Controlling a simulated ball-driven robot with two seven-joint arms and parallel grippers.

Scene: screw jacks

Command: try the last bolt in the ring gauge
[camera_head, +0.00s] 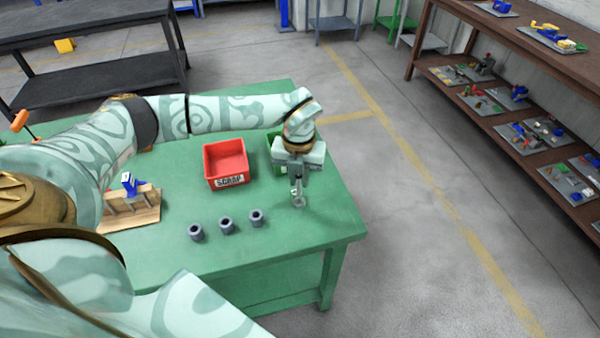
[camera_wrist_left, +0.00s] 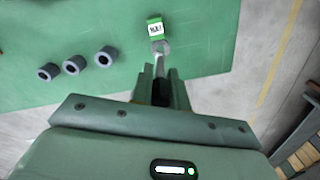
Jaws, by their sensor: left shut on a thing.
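My left gripper (camera_head: 297,178) is shut on a slim grey piece, apparently the bolt (camera_wrist_left: 160,66), and points down at the table. The bolt's far end meets a small grey ring (camera_head: 298,201), which looks like the ring gauge. The wrist view shows this ring (camera_wrist_left: 161,47) beside a small green block with a white label (camera_wrist_left: 155,28). I cannot tell whether the bolt is inside the ring or only over it. Three short grey cylinders with dark openings (camera_head: 227,226) stand in a row left of the ring. My right gripper is out of view.
A red SCRAP bin (camera_head: 226,164) stands behind the cylinders. A green bin (camera_head: 274,150) is partly hidden behind my left gripper. A wooden rack (camera_head: 135,212) with a blue piece stands at the left. The green table's (camera_head: 330,215) right edge is close to the gripper.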

